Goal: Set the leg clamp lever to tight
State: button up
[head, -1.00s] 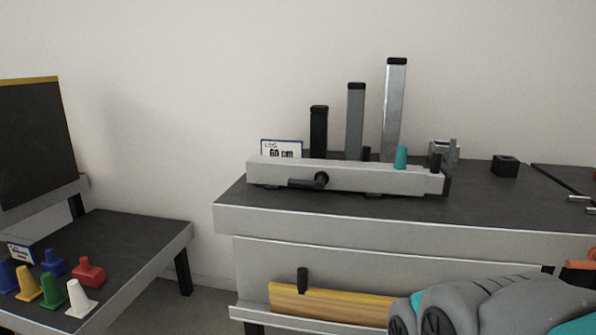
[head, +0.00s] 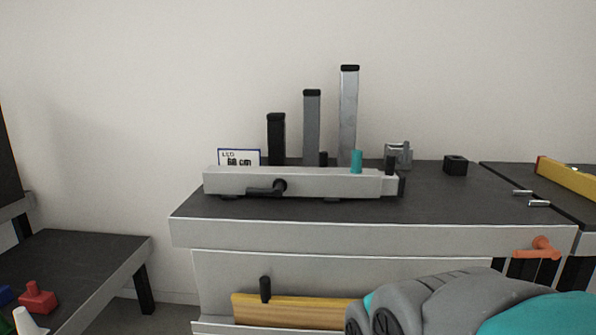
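A long light-grey bar fixture (head: 325,184) lies along the front of the dark-topped bench. A black lever (head: 266,190) sits on its front face, with a round hub at its right and the handle pointing left, about level. An orange-red lever (head: 538,249) sticks out at the bench's front right. I cannot tell which of these is the leg clamp lever. A sign (head: 239,158) reading "LEG" and a size stands behind the bar. My grey and teal arm (head: 440,302) fills the lower right. My gripper fingers do not show.
Upright posts, black (head: 276,138), grey (head: 312,126) and silver (head: 348,115), stand behind the bar. A teal peg (head: 356,161) is on it. A small black block (head: 455,165) stands right, near a yellow level (head: 566,178). A lower table (head: 85,262) at left holds coloured pieces.

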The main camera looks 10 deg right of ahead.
aim_at(279, 185)
jog(key=l+u, duration=0.35)
jog(key=k+l+u, duration=0.1)
jog(key=u, duration=0.25)
jog(key=k+l+u, duration=0.1)
jog(key=u, duration=0.25)
jog(key=i+l+u, duration=0.1)
jog(key=k, duration=0.15)
jog(key=l+u, duration=0.05)
